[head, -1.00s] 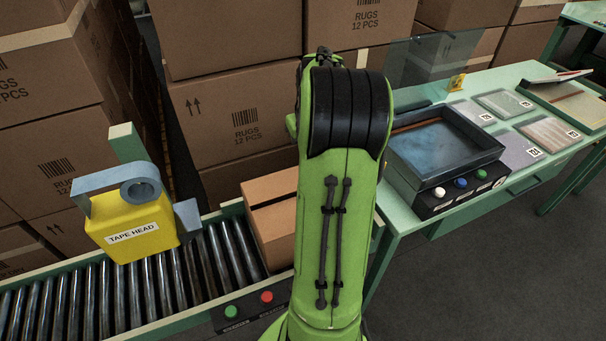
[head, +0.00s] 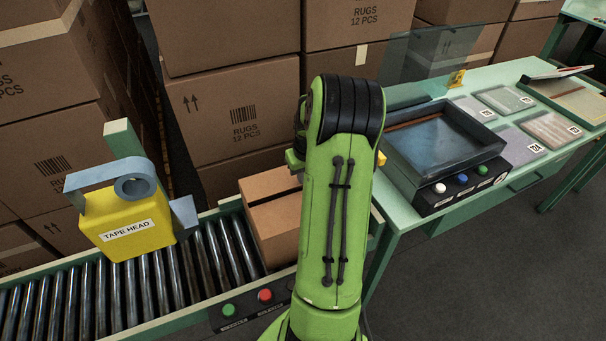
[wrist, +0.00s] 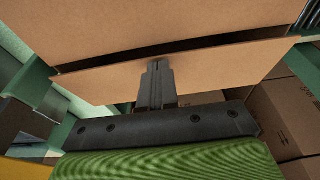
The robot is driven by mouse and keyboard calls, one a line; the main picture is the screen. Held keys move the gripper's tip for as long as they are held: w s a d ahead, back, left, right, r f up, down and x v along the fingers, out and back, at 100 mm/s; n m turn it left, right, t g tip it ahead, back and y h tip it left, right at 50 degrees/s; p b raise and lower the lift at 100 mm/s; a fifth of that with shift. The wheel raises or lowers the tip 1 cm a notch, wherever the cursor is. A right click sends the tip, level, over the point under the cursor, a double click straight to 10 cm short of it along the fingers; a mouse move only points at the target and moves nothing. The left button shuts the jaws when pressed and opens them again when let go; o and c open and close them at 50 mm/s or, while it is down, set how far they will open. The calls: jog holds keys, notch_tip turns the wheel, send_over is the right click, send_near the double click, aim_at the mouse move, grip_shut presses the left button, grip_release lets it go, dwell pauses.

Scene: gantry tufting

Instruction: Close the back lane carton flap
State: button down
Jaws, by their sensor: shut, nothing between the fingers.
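The brown carton (head: 278,228) sits on the roller conveyor in the head view, its right side hidden by my arm. Its two top flaps lie almost flat, with a dark slit between them. In the wrist view one flap (wrist: 150,22) fills the top, and the other flap (wrist: 105,84) lies below it, across the dark gap. My gripper (wrist: 158,64) is shut and empty, its fingertips against or just over the lower flap near the slit. I cannot tell whether they touch.
The yellow tape head (head: 128,222) stands over the conveyor rollers (head: 145,285) left of the carton. A green table (head: 400,222) with a dark tray (head: 442,150) is at the right. Stacked cartons (head: 235,115) close off the back.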

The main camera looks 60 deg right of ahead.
jog(key=f+t+b, duration=0.1)
jog(key=b, duration=0.2)
jog(key=shift+s+f+h+b, duration=0.15)
jog(key=shift+h+b, duration=0.15)
jog(key=shift+b, duration=0.05)
jog(key=t+b, duration=0.1)
jog(key=b, duration=0.1)
jog(key=h+b, duration=0.1)
jog(key=b, duration=0.1)
jog(key=shift+s+a+f+t+b, duration=0.2)
jog(key=shift+f+t+b, duration=0.2)
jog(key=shift+r, duration=0.15)
jog(key=r+p, duration=0.2)
jog(key=r, duration=0.1)
jog(key=r+p, duration=0.2)
jog(key=shift+w, duration=0.25)
jog(key=p+v, duration=0.2)
jog(key=v, duration=0.8)
jog(key=shift+w+d+r, duration=0.25)
jog(key=shift+d+r, duration=0.05)
jog(key=shift+r, duration=0.25)
